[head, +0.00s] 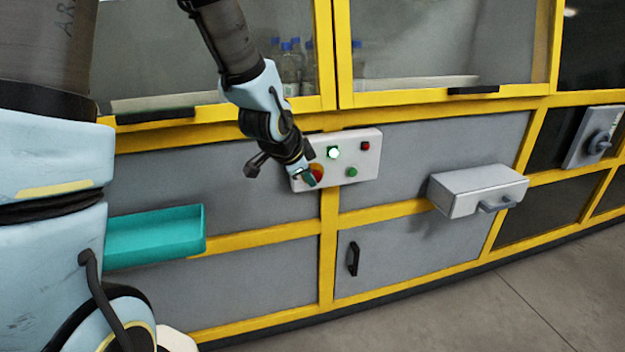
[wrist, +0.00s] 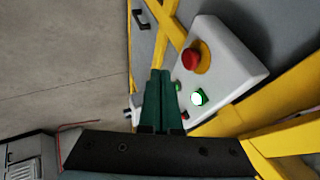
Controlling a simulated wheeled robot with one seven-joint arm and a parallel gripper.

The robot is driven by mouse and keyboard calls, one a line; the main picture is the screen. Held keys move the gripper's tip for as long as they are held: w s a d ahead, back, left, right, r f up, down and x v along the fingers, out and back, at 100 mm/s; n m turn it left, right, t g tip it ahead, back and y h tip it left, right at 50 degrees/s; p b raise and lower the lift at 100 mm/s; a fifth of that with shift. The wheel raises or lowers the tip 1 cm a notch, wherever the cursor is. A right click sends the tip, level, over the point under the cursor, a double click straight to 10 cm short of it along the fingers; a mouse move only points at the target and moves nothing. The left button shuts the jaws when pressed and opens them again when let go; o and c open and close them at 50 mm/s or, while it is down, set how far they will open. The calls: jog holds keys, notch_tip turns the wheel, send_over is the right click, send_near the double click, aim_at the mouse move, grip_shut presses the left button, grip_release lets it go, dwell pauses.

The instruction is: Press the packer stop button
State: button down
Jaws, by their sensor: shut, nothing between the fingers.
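A pale control panel (head: 370,155) on the yellow-framed machine carries a large red mushroom button (head: 316,172) on a yellow ring, a lit green button (head: 333,152), a small red button (head: 365,146) and a small green button (head: 352,172). No button label is readable. My gripper (head: 309,180) is in front of the panel's lower left, partly covering the mushroom button in the head view. In the wrist view the green fingers (wrist: 160,73) are together and empty; the mushroom button (wrist: 192,58) and lit button (wrist: 197,97) lie to their right. Contact cannot be told.
A teal tray (head: 155,235) sticks out at the left. A grey box with a handle (head: 478,190) juts out right of the panel, and a rotary switch (head: 598,143) sits far right. Bottles (head: 291,60) stand behind the window. The floor (head: 500,310) at lower right is clear.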

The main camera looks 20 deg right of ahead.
jog(key=w+d+f+p, duration=0.2)
jog(key=w+d+f, duration=0.1)
jog(key=w+f, duration=0.1)
jog(key=shift+w+d, duration=0.25)
jog(key=shift+w, duration=0.65)
